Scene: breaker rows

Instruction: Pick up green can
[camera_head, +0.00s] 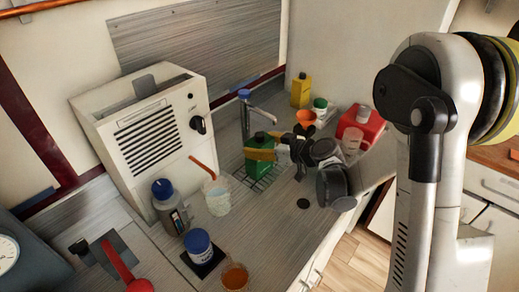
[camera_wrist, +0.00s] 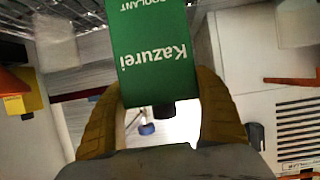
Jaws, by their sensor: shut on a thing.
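The green can (camera_head: 259,157) has a black cap and stands upright, as far as I can tell, over a wire rack in the middle of the counter in the head view. In the wrist view the green can (camera_wrist: 155,55) shows white lettering and appears upside down, its black cap toward my gripper. My gripper (camera_head: 278,146) reaches in from the right in the head view. Its two yellow-brown fingers (camera_wrist: 160,110) are shut on the can, one on each side. Whether the can's base touches the rack cannot be told.
A glass with a red straw (camera_head: 217,195), a grey bottle (camera_head: 170,207) and a blue-lidded jar (camera_head: 200,246) stand left of the can. A faucet (camera_head: 262,112) rises behind it. An orange cup (camera_head: 305,117), yellow bottle (camera_head: 301,91) and red canister (camera_head: 362,123) stand at back right.

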